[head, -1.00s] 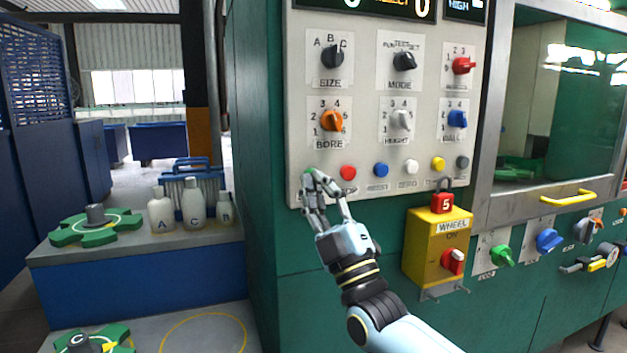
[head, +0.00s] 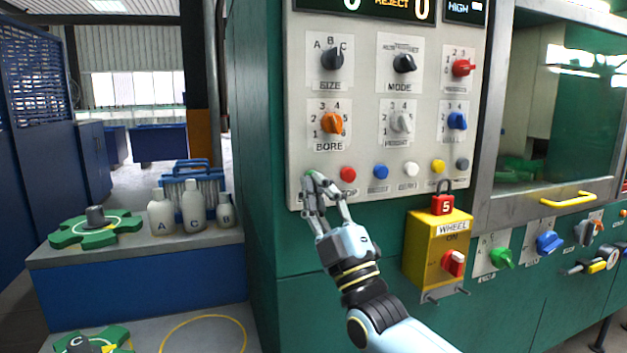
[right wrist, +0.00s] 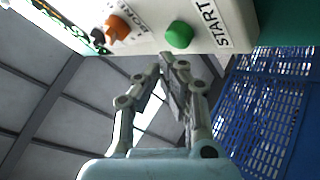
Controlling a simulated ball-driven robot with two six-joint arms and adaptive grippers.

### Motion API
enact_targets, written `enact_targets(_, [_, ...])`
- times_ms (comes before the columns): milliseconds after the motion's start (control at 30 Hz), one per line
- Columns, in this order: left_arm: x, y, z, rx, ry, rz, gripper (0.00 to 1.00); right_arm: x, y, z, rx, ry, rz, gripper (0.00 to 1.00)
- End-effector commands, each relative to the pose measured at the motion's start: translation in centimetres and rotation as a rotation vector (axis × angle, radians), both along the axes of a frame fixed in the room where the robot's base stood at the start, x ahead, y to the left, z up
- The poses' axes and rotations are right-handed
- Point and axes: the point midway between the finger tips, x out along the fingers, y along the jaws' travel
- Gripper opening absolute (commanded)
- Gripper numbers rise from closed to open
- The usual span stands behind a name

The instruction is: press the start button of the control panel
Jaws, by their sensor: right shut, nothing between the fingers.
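The control panel (head: 296,100) is a pale board on the green machine, with knobs and a row of small coloured buttons. The green start button (right wrist: 179,35) shows in the right wrist view beside its START label (right wrist: 213,22). In the head view my fingers mostly cover it at the lower left of the panel. My right gripper (head: 312,182) is shut and empty, its fingertips (right wrist: 171,62) close to the green button. In the right wrist view the fingertips appear just short of the button; I cannot tell whether they touch it. My left gripper is not in view.
A red button (head: 348,174) is just right of my fingers, with a blue button (head: 381,171) beyond it. A yellow wheel box (head: 419,246) with a red lock (head: 443,204) sits below right. Bottles (head: 193,210) and a green gear (head: 70,232) stand on the bench at left.

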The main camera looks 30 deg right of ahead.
Motion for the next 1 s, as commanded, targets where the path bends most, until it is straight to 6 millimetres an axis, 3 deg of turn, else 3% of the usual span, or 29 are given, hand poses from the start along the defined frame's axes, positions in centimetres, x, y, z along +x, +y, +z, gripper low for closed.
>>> enact_targets(1000, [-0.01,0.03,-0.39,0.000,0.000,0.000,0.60,0.99,-0.24,0.00,0.000,0.000,0.000,0.00])
